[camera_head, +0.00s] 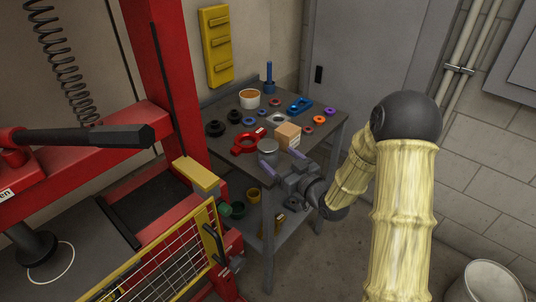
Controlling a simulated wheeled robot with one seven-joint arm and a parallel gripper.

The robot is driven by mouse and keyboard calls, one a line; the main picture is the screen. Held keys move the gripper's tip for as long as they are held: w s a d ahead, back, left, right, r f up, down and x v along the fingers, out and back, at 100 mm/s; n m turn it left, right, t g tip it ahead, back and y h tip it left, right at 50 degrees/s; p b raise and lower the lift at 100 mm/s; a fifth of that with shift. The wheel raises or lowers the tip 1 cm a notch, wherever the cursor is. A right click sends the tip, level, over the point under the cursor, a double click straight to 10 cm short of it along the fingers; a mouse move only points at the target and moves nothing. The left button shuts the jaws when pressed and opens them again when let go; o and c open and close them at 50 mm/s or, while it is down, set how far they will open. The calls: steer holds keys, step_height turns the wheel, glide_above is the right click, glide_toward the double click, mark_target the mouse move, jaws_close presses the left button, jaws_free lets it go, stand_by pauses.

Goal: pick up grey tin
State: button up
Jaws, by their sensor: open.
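The grey tin (267,148) is a small upright cylinder with a paler top, near the front edge of the dark workbench (228,157). My gripper (281,163) is just in front of the tin and slightly right, with its two purple-tipped fingers spread apart. Nothing is between the fingers that I can make out. The tin's lower front is partly hidden near the left finger; I cannot tell whether they touch.
A cardboard box (288,135) stands close right of the tin, and a red part (246,142) lies close left. A white cup (249,101), a blue bracket (300,105) and several rings lie further back. A red press frame (160,70) stands left of the bench.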

mark_target(268, 152)
steer(key=x, duration=0.5)
steer(key=shift+s+a+f, duration=0.1)
steer(key=shift+s+a, duration=0.05)
steer(key=shift+a, duration=0.2)
steer(key=shift+c, duration=0.4)
steer(key=c, duration=1.1)
